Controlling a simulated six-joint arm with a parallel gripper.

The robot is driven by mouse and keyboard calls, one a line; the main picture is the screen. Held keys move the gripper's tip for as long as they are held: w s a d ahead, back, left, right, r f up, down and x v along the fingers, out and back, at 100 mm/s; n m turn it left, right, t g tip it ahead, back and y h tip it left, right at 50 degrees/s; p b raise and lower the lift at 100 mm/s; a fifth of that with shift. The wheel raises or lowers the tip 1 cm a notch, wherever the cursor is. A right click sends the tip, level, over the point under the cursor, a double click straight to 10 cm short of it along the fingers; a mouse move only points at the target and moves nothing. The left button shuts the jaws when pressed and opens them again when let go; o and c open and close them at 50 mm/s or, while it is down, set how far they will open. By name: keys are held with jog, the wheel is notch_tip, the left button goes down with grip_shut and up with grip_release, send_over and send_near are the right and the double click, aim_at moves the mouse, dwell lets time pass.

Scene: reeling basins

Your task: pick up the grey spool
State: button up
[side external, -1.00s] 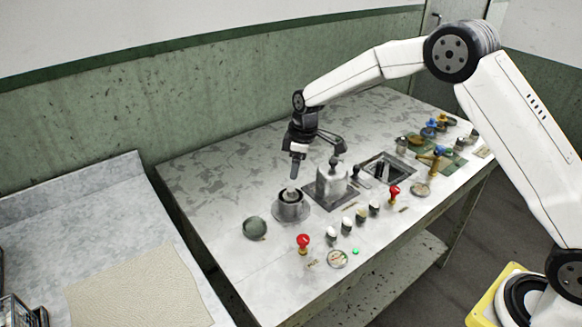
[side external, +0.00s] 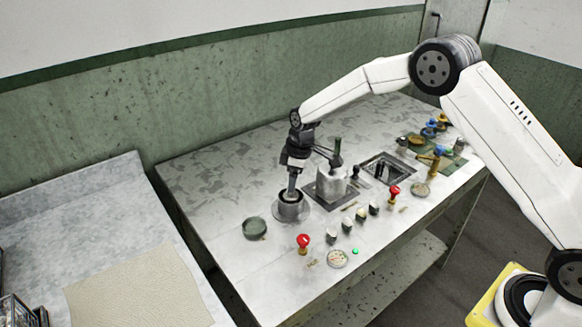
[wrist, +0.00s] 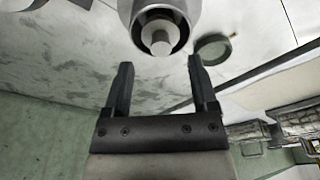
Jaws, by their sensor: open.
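A round grey metal cup (side external: 290,213) stands on a flat disc near the middle of the bench. In the wrist view a small pale grey cylinder (wrist: 160,43), which looks like the grey spool, sits in the cup's dark opening. In the side view my gripper (side external: 291,193) points down right over the cup's mouth, and its fingers hide most of what is inside. In the wrist view my gripper (wrist: 160,66) is open, its two dark fingers apart with nothing between them; the cylinder shows just beyond the tips, roughly centred.
A grey block fixture (side external: 331,186) stands close right of the cup. A dark green round dish (side external: 255,228) lies to the left. A red-topped knob (side external: 303,241) and several small knobs line the front. A square basin (side external: 388,168) is farther right. The bench's left back is clear.

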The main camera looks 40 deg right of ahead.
aim_at(291, 198)
jog(key=shift+w+a+f, duration=0.1)
jog(key=shift+f, duration=0.8)
jog(key=shift+w+a+f, duration=0.1)
jog(key=shift+f, duration=0.75)
grip_shut()
